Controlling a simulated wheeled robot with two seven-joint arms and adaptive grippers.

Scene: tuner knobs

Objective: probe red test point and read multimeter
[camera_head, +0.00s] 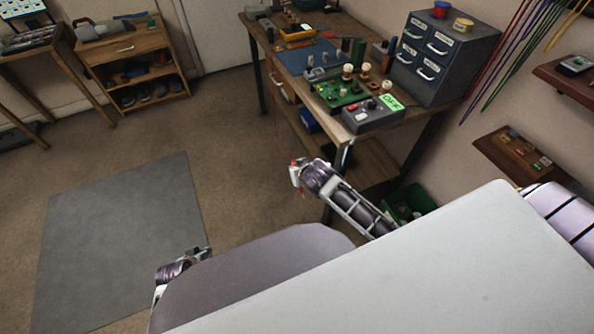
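The multimeter is a dark grey box (364,115) near the table's front edge, with a lit green display (391,102). Its tilted characters look like "OFF", but are small. A green circuit board (335,92) lies just behind it, with cream-and-brown knobs near it. I cannot pick out the red test point.
The wooden workbench (430,116) carries a blue mat (300,60) and a grey drawer cabinet (436,62). A green bin (408,204) stands below it. A wooden shelf unit (140,45) is at the far left. Open floor with a grey mat (120,240) lies left.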

